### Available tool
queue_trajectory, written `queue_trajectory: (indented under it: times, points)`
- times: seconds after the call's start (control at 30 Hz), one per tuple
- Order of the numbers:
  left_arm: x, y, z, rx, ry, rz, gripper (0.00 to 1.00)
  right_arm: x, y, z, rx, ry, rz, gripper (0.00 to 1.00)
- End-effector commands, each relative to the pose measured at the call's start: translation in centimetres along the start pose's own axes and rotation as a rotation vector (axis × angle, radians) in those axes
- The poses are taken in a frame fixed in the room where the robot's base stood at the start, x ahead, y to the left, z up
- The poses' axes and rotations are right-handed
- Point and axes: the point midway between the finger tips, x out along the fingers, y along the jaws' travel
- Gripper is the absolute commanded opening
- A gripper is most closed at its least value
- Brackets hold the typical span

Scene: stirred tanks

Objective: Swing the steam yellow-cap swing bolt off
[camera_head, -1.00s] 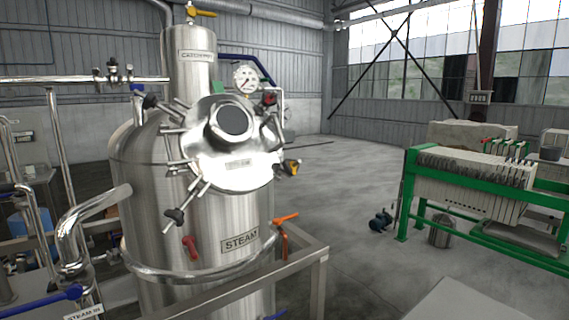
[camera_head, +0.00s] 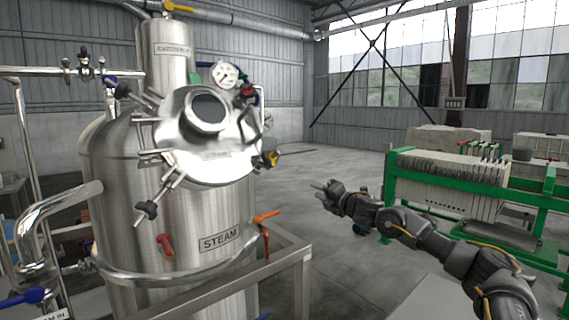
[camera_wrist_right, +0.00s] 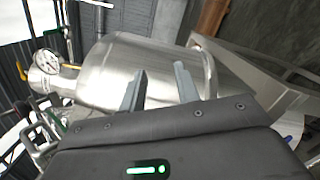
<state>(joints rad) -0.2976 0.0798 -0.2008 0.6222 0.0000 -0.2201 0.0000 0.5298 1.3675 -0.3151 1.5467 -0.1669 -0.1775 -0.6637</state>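The steel steam tank (camera_head: 150,215), with a STEAM plate on its front, stands at the left in the head view. Its round hatch lid (camera_head: 212,165) has several swing bolts around it. The yellow-cap swing bolt (camera_head: 270,158) sits at the lid's right edge. My right gripper (camera_head: 318,187) is to the right of and a little below that bolt, apart from it. In the right wrist view its two grey fingers (camera_wrist_right: 160,88) are spread with nothing between them, and the tank wall (camera_wrist_right: 150,55) shows beyond them. My left gripper is not in view.
An orange-handled valve (camera_head: 265,217) and a steel frame rail (camera_head: 285,250) lie below the bolt. A pressure gauge (camera_head: 225,74) rises above the lid. A green filter press (camera_head: 450,185) stands at the right. Open floor lies between the tank and the press.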

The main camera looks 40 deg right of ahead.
Motion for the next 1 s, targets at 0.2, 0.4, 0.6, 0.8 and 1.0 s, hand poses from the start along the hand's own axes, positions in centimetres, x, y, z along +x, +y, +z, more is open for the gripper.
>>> queue_trajectory:
  times: [0.2,0.4,0.6,0.8,1.0]
  points:
    - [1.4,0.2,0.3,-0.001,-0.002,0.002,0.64,-10.1,17.2,-3.0,-0.874,0.100,0.217,0.32]
    - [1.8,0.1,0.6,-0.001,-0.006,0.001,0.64,-16.1,20.9,-6.4,-1.306,0.133,0.282,0.32]
    - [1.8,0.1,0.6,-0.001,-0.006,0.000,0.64,-17.6,21.5,-7.4,-1.416,0.142,0.295,0.32]
    - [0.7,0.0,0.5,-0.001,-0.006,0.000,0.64,-16.6,21.9,-7.5,-1.412,0.145,0.297,0.32]
    - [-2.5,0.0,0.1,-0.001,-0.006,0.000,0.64,-13.7,22.7,-8.1,-1.405,0.146,0.299,0.32]
